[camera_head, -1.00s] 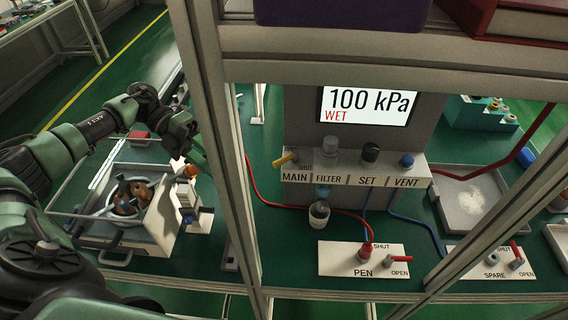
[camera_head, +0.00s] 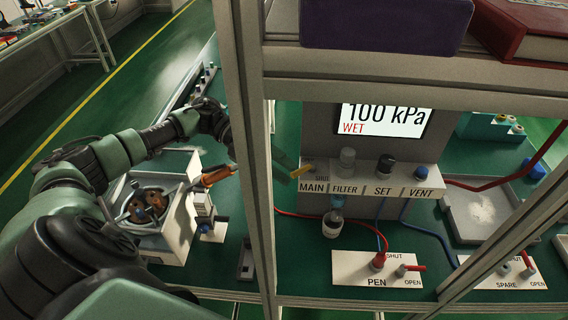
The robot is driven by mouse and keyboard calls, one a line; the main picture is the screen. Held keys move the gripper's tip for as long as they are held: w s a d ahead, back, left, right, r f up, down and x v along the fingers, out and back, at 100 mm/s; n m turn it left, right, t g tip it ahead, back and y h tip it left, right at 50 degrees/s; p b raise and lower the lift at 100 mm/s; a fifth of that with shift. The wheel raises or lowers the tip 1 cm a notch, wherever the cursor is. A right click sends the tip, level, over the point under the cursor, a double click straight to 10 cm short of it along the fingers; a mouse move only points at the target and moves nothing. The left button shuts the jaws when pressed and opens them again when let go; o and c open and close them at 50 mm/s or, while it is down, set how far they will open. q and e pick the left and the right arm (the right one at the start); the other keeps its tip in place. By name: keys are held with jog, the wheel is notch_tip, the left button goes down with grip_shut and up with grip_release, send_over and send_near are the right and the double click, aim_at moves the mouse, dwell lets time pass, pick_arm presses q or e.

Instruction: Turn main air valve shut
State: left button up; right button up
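My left arm reaches in from the left behind the upright post. My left gripper (camera_head: 280,165) is mostly hidden by that post. Only a greenish finger part shows, just left of the yellow handle. I cannot tell whether it touches the handle or how far apart the fingers are. My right gripper is not in view.
A grey upright post (camera_head: 253,150) stands in front of my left gripper. The panel also has FILTER, SET and VENT fittings. A screen (camera_head: 385,118) reads 100 kPa, WET. The PEN valve plate (camera_head: 350,268) is below, and a lapping machine (camera_head: 180,225) stands left.

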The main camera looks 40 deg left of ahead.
pick_arm(q)
jog(key=shift+d+f, duration=0.15)
jog(key=shift+d, duration=0.15)
grip_shut()
